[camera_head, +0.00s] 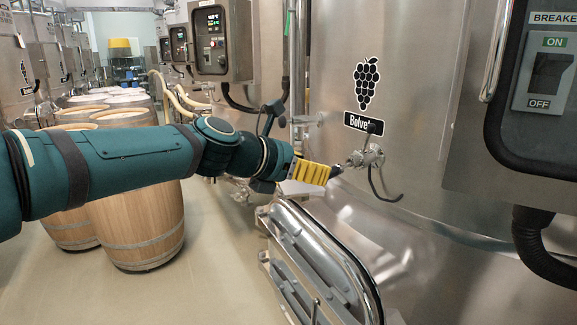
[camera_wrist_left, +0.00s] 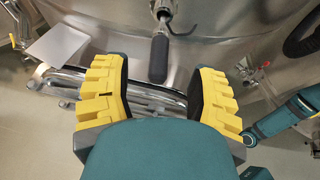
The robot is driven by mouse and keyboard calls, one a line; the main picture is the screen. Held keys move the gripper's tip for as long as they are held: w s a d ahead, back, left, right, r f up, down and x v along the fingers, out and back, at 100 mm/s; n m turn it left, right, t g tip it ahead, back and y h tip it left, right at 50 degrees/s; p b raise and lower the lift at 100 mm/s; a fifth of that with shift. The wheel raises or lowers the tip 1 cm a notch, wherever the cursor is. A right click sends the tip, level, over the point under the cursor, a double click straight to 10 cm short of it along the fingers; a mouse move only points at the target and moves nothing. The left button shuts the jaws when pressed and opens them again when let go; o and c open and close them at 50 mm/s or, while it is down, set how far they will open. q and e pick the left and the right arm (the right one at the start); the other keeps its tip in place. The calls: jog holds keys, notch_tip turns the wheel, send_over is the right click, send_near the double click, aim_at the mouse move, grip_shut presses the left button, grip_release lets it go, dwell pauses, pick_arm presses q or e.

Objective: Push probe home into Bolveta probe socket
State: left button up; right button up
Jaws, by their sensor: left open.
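The Bolveta vat (camera_head: 420,75) is a brushed steel tank with a grape emblem and name plate. A steel fitting (camera_head: 372,158) sticks out of its wall below the plate; it also shows at the top of the left wrist view (camera_wrist_left: 163,8). A black cylindrical grip, apparently the probe's (camera_wrist_left: 158,60), extends from the fitting toward me. How deep the probe sits cannot be told. My left gripper (camera_head: 328,172) is open, its yellow fingers on either side of the grip's near end, with gaps visible in the left wrist view (camera_wrist_left: 160,72).
A rounded steel hatch (camera_head: 315,255) juts out below my left gripper. A black cable hangs from the fitting (camera_head: 382,190). A breaker box (camera_head: 545,75) is at right. Wooden barrels (camera_head: 140,225) stand at left, below my arm. The floor (camera_head: 215,260) between barrels and hatch is clear.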

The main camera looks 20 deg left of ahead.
aim_at(339, 164)
pick_arm(q)
jog(key=x, duration=0.6)
jog(key=shift+w+d+b, duration=0.1)
jog(key=shift+w+b, duration=0.1)
jog(key=shift+b, duration=0.1)
grip_shut()
jog(key=shift+r+p, duration=0.35)
jog(key=shift+p, duration=0.1)
dwell(0.5)
jog(key=shift+w+d+r+p, duration=0.1)
jog(key=shift+w+d+p, duration=0.2)
jog(key=shift+w, duration=0.2)
jog(key=shift+w+d+p, duration=0.3)
jog(key=shift+w, duration=0.25)
jog(key=shift+c, duration=1.2)
grip_release()
